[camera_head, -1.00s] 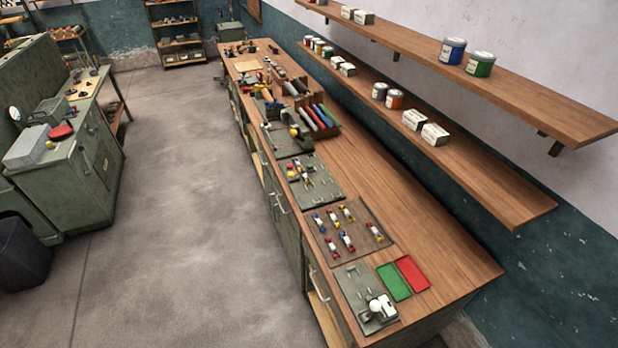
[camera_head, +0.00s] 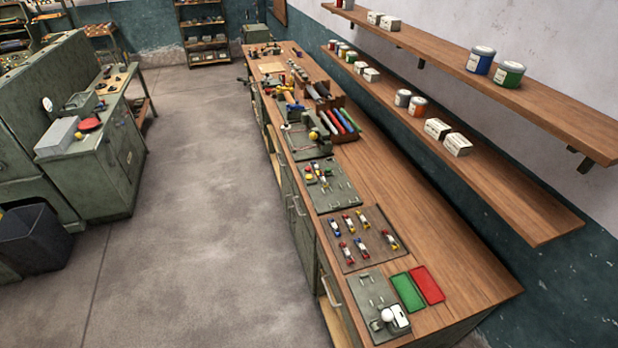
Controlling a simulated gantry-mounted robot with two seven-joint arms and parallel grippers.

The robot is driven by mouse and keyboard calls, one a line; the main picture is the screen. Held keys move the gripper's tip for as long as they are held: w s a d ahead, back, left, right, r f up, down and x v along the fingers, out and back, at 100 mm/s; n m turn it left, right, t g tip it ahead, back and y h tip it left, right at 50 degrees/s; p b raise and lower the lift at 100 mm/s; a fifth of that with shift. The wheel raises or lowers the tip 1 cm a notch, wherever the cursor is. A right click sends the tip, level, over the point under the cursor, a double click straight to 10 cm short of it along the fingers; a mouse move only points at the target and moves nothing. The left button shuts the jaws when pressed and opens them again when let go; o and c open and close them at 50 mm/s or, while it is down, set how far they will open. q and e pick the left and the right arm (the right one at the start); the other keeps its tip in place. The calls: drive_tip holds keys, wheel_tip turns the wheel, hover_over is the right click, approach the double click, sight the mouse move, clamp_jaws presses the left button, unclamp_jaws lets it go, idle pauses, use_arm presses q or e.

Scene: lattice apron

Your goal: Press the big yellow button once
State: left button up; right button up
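I cannot single out a big yellow button with certainty. A small round yellow part (camera_head: 314,136) shows on a grey-green device (camera_head: 306,146) at the middle of the long wooden bench. A few smaller yellow bits show on the panel (camera_head: 334,193) just nearer, too small to identify. Neither of my grippers is in view.
The long wooden bench (camera_head: 440,237) runs along the right wall, with a dark board (camera_head: 346,228) of small coloured parts and green (camera_head: 407,291) and red (camera_head: 427,284) trays. Two shelves hang above it. Green cabinets (camera_head: 88,179) and a dark bin (camera_head: 32,238) stand left. The floor (camera_head: 205,200) between is clear.

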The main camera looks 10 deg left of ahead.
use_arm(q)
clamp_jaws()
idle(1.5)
